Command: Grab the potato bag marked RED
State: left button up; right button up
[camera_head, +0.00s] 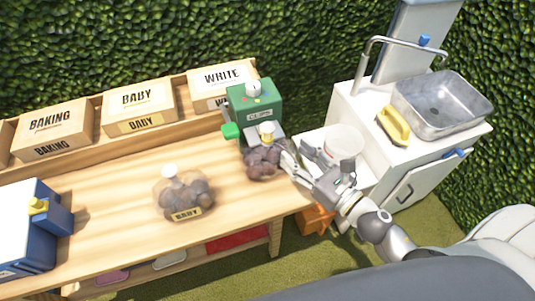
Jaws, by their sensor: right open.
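A clear bag of dark reddish potatoes (263,162) stands on the wooden table, in front of the green machine marked CLIPS. No RED label is readable on it in the head view. Another clear bag of potatoes (184,198), with a yellow label reading BABY and a white top, stands further left on the table. My right gripper (298,161) is open, just right of the dark reddish bag, with its fingers pointing left toward it. One finger is close to the bag's right side; I cannot tell if it touches. My left gripper is out of view.
The green CLIPS machine (254,103) stands behind the bag. Wooden crates marked BAKING (48,128), BABY (139,104) and WHITE (222,84) line the back. A blue-and-white machine (32,225) is at left. A white sink cabinet (400,150) stands at right. The table's middle is mostly clear.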

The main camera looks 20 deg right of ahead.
aim_at(270, 135)
jog(key=shift+n, duration=0.3)
jog(key=x, duration=0.2)
jog(key=p+x, duration=0.2)
jog(key=x, duration=0.1)
jog(key=shift+w+a, duration=0.2)
jog(key=shift+a, duration=0.2)
jog(key=shift+w+a, duration=0.1)
jog(key=shift+w, duration=0.15)
jog(key=shift+p+x, duration=1.1)
jog(key=shift+x, duration=1.2)
jog(key=shift+f, duration=0.1)
jog(key=shift+c, duration=0.3)
grip_shut()
